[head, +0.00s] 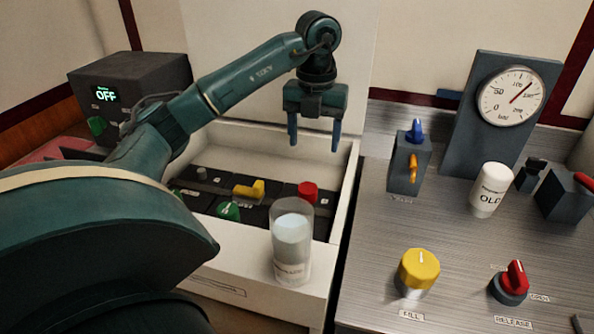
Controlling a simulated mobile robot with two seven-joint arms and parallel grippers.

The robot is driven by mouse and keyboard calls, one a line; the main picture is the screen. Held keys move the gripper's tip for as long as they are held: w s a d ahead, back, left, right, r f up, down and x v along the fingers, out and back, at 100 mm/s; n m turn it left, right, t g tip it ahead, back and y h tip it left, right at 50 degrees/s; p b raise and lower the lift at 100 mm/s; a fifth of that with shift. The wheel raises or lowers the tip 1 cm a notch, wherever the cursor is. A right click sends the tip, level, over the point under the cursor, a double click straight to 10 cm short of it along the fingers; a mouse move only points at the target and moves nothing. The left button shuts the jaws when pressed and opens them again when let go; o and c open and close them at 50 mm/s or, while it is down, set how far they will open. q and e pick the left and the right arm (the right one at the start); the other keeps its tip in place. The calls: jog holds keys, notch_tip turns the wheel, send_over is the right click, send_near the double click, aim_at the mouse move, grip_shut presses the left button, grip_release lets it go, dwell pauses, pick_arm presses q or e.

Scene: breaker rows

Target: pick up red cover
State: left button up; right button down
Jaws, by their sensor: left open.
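The red cover (308,191) is a small round red piece in the white-walled tray, on its dark compartmented floor near the right wall. My left gripper (314,139) hangs above it with the fingers pointing down. Its two blue fingers are apart and nothing is between them. The fingertips are above the red cover and not touching it. My right gripper is not in view.
The tray (345,205) also holds a yellow piece (250,190) and a green piece (228,210). A clear glass (291,240) stands at its front edge. At right, a metal panel (380,235) carries a yellow knob (418,268), a white bottle (490,190) and a gauge (511,96).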

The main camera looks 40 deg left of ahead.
pick_arm(q)
send_over(308, 188)
jog(key=f, duration=0.7)
jog(key=shift+w+f+b, duration=0.3)
jog(key=shift+w+f, duration=0.05)
jog(key=shift+w, duration=0.05)
jog(key=shift+s+f, duration=0.2)
jog(key=shift+f, duration=1.2)
jog(key=shift+s+f, duration=0.2)
jog(key=shift+f, duration=1.15)
jog(key=shift+c, duration=0.2)
jog(key=c, duration=1)
